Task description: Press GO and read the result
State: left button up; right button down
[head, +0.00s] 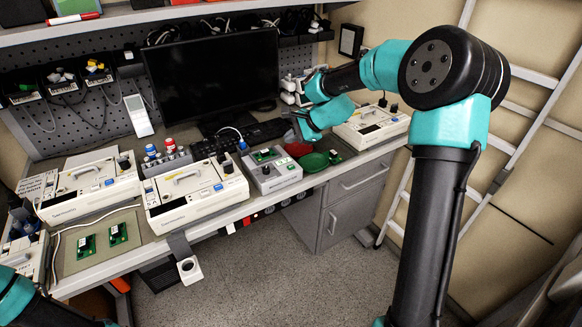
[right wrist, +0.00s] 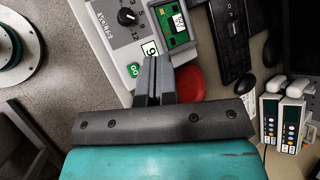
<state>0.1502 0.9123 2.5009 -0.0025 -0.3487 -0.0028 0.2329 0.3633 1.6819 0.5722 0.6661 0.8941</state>
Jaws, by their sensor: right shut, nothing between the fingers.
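The grey tester box (head: 272,180) stands on the bench in the middle of the head view. A green circuit board (head: 266,154) sits at its upper end and shows in the right wrist view (right wrist: 177,24). There the box face carries a black knob (right wrist: 127,17), a small white display (right wrist: 150,48) with a dark figure like a 9, and a green GO button (right wrist: 133,70). My right gripper (right wrist: 152,62) is shut and empty, its tips beside the GO button and just below the display. Contact with the button cannot be told. My left gripper is out of view.
A red dish (head: 298,149) and a green dish (head: 313,162) lie right of the tester. White pumps (head: 195,195) stand to its left, with another (head: 372,126) to the right. Two loose boards (head: 86,246) lie on a mat at left. A monitor (head: 213,77) stands behind.

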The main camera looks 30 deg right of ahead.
aim_at(291, 168)
jog(key=shift+f, duration=4.15)
jog(key=shift+f, duration=0.4)
jog(key=shift+f, duration=0.4)
jog(key=shift+r, duration=0.85)
jog(key=shift+r, duration=2.5)
